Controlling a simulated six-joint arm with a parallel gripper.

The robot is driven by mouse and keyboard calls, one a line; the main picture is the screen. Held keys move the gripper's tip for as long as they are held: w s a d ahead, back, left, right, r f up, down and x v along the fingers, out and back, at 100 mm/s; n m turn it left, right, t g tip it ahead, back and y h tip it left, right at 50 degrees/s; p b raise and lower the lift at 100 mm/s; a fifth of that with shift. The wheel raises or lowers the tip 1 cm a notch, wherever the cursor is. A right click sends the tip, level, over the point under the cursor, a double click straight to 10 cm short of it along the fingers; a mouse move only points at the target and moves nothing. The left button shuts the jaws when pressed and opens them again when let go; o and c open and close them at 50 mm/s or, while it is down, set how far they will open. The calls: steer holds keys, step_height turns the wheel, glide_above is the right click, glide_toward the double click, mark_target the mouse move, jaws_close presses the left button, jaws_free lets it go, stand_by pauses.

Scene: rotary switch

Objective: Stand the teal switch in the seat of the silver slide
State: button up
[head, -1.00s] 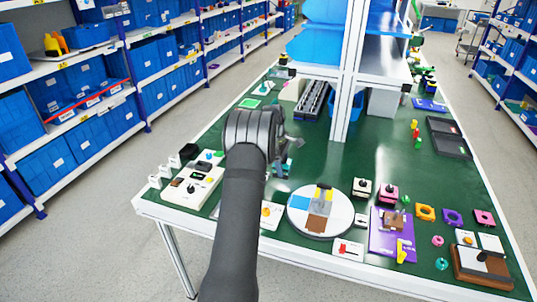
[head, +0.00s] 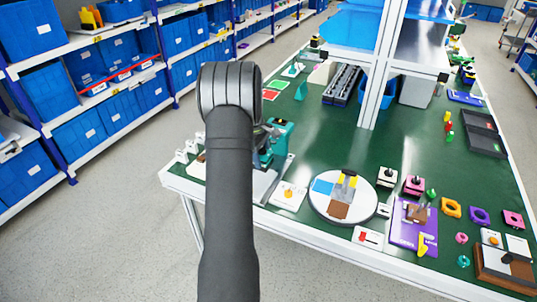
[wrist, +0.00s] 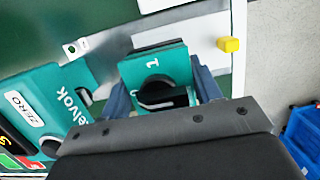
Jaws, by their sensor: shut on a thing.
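The teal switch (wrist: 152,66), with a "1" on its face and a black knob, is between the two fingers of my gripper (wrist: 161,92) in the wrist view. My gripper is shut on it. A silver slide (wrist: 186,32) runs behind and beyond the switch; its seat cannot be made out, and I cannot tell whether the switch touches it. In the head view my arm hides the gripper, and a silver strip (head: 281,178) shows just right of the arm.
A teal box marked "elvok" and "ZERO" (wrist: 62,92) stands close left of my gripper. A yellow knob (wrist: 229,44) sits near the slide's right end. In the head view a white turntable (head: 318,207) lies to the right. The green table (head: 330,140) is bare behind it.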

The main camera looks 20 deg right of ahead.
steer(key=shift+f, duration=2.6)
steer(key=o, duration=1)
steer(key=shift+r, duration=0.55)
step_height(320, 180, up, 3)
steer(key=shift+r, duration=0.2)
steer(key=s+d+r, duration=0.2)
steer(key=s, duration=0.1)
steer(key=s+d+r, duration=0.2)
steer(key=s, duration=0.1)
steer(key=s+d+r, duration=0.2)
steer(key=s+d, duration=0.1)
steer(key=shift+s+r, duration=0.2)
steer(key=shift+r, duration=0.05)
